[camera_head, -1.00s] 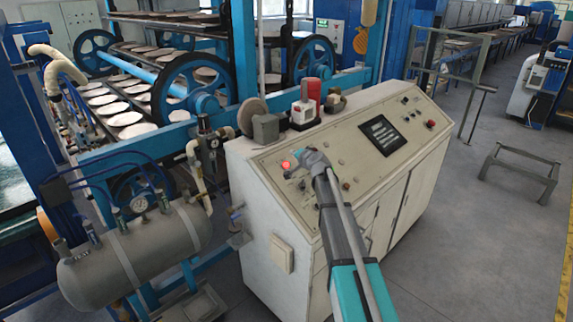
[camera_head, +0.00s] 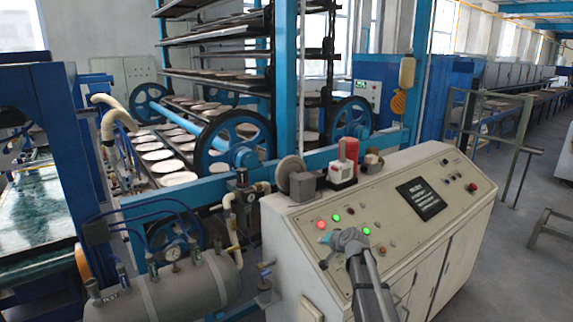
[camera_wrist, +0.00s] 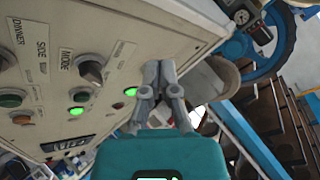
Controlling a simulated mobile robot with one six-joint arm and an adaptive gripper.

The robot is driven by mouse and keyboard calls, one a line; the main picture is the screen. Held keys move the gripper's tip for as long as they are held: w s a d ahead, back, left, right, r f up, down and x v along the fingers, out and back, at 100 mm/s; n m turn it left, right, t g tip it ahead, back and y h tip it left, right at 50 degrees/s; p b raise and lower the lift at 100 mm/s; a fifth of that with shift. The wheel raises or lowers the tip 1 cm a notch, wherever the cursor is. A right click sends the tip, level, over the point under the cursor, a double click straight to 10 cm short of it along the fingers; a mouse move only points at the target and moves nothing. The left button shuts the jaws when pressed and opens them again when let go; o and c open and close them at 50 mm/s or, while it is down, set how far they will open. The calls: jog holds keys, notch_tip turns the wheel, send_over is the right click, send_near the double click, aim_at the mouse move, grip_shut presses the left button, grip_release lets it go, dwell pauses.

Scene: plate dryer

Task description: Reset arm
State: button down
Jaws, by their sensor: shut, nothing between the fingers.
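My gripper (camera_head: 328,240) hangs over the left part of the sloped control panel (camera_head: 390,218) in the head view. Whether the fingers touch the panel cannot be told.
A grey air tank (camera_head: 175,292) with gauges stands left of the console. Behind is the blue dryer frame with wheels (camera_head: 237,150) and round plates (camera_head: 170,178). A red-and-white device (camera_head: 345,165) sits on the console top.

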jog(key=s+d+f+n+g+h, duration=0.1)
jog(key=s+f+g, duration=0.1)
jog(key=s, duration=0.9)
jog(key=s+d+f+n+g+h, duration=0.1)
jog(key=s+f+g+h, duration=0.1)
jog(key=s, duration=0.9)
jog(key=s+d+f+n+g+h, duration=0.1)
jog(key=s+f+g, duration=0.3)
jog(key=s, duration=0.7)
jog(key=shift+s+d+f+n+g+h, duration=0.25)
jog(key=shift+n+g+h, duration=0.4)
jog(key=shift+g, duration=0.35)
